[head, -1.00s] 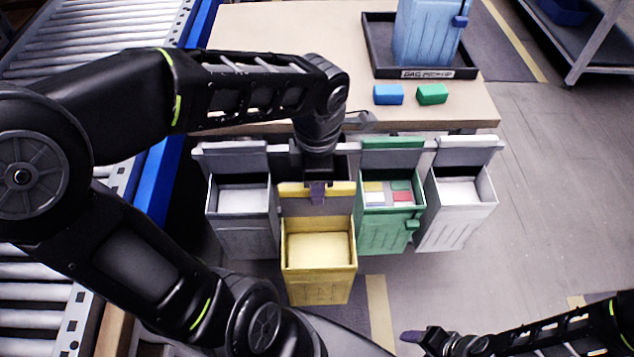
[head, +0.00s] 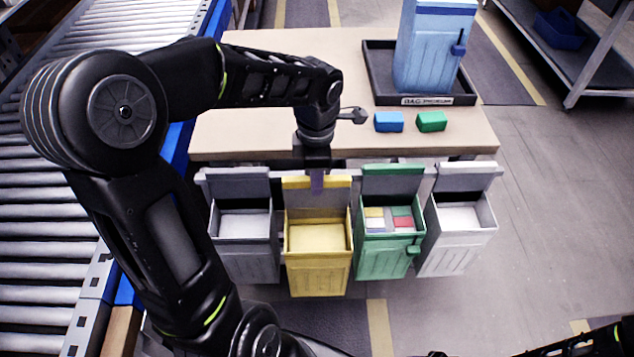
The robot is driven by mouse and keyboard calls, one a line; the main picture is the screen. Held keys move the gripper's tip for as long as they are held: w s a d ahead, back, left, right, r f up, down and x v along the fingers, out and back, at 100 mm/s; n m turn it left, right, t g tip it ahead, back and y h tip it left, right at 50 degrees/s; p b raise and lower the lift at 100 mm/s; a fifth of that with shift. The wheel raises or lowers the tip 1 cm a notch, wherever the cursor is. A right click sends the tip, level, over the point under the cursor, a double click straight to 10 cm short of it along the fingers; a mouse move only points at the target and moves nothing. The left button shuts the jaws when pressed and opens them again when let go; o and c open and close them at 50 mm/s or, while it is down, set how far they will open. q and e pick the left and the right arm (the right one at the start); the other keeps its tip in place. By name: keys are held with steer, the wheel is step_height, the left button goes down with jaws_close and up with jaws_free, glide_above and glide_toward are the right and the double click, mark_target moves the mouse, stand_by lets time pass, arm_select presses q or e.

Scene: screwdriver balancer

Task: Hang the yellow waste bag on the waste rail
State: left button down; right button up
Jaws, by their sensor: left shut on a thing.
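The yellow waste bag (head: 318,272) is an open-topped, box-like container with a tall back plate. It is upright in the row under the table's front edge, between a grey bag and a green bag. My left gripper (head: 317,183) is shut on the top of its back plate from above. The waste rail (head: 429,172) shows only in short pieces behind the row. I cannot tell whether the yellow bag's back plate bears on it. Of my right arm, only a part shows at the lower right edge; its fingers are out of view.
Grey (head: 245,247), green (head: 383,252) and white (head: 456,242) bags stand in the row. Small blue (head: 389,121) and green (head: 431,121) blocks lie on the table (head: 260,130). A blue bag (head: 428,50) stands in a black tray (head: 383,83). A roller conveyor (head: 55,230) runs along the left.

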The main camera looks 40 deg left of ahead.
arm_select(q)
steer(key=shift+w+a, duration=0.35)
steer(key=shift+w, duration=0.2)
steer(key=shift+w+a+f, duration=0.15)
steer(key=shift+w+a, duration=1.05)
steer(key=shift+w, duration=0.25)
steer(key=shift+f, duration=0.1)
steer(key=shift+d+f, duration=0.1)
steer(key=shift+f, duration=0.05)
steer(key=shift+f+b, duration=0.75)
steer(key=shift+b, duration=0.1)
stand_by(0.3)
steer(key=c, duration=0.9)
jaws_free()
steer(key=shift+r, duration=0.1)
